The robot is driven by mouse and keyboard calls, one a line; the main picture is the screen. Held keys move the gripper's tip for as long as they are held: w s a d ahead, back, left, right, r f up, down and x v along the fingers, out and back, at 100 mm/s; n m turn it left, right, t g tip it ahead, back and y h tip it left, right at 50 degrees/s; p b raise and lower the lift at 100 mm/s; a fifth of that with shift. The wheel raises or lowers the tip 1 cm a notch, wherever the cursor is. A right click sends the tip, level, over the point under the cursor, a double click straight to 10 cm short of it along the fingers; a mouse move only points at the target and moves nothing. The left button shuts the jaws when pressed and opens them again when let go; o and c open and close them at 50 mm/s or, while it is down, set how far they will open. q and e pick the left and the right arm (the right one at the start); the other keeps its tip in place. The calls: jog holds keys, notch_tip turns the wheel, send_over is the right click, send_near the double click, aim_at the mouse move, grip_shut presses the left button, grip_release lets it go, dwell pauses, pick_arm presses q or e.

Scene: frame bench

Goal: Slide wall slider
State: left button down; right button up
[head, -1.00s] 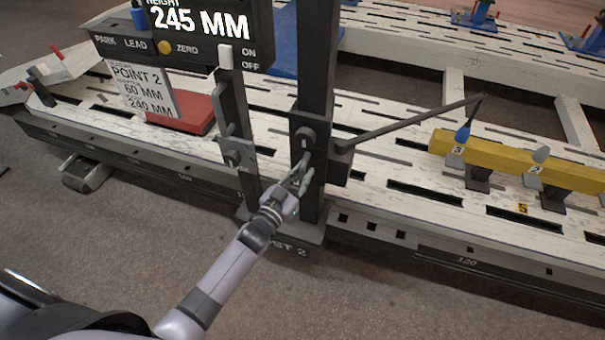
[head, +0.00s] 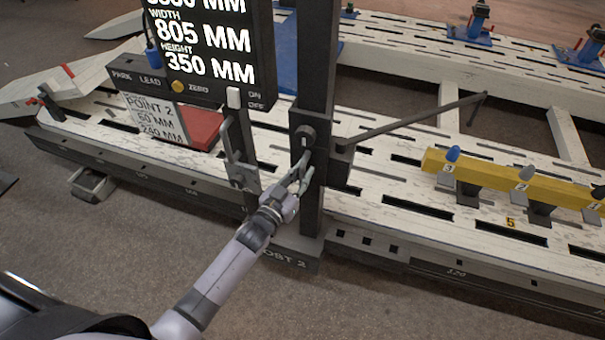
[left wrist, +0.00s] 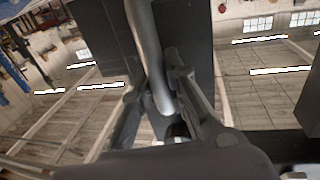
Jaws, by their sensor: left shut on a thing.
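A dark slider carriage (head: 312,118) sits on the upright black post (head: 315,40) marked POST 2. A thin dark measuring arm (head: 420,118) reaches right from the carriage, and its thin end piece hangs down above the bench. My left gripper (head: 303,172) is at the front of the carriage. In the left wrist view my left gripper (left wrist: 160,95) has its fingers on both sides of a curved grey handle (left wrist: 148,45) and is shut on it. The handle is mostly hidden by the fingers in the head view. My right gripper is out of view.
The readout box (head: 210,45) left of the post shows height 350 MM and width 805 MM. A yellow bar (head: 500,175) with numbered cones lies right, on the slotted white bench (head: 400,215).

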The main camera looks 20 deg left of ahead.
pick_arm(q)
jog(key=c, duration=1.6)
grip_release()
jog(key=shift+f, duration=0.15)
jog(key=shift+o, duration=0.2)
jog(key=v, duration=1.2)
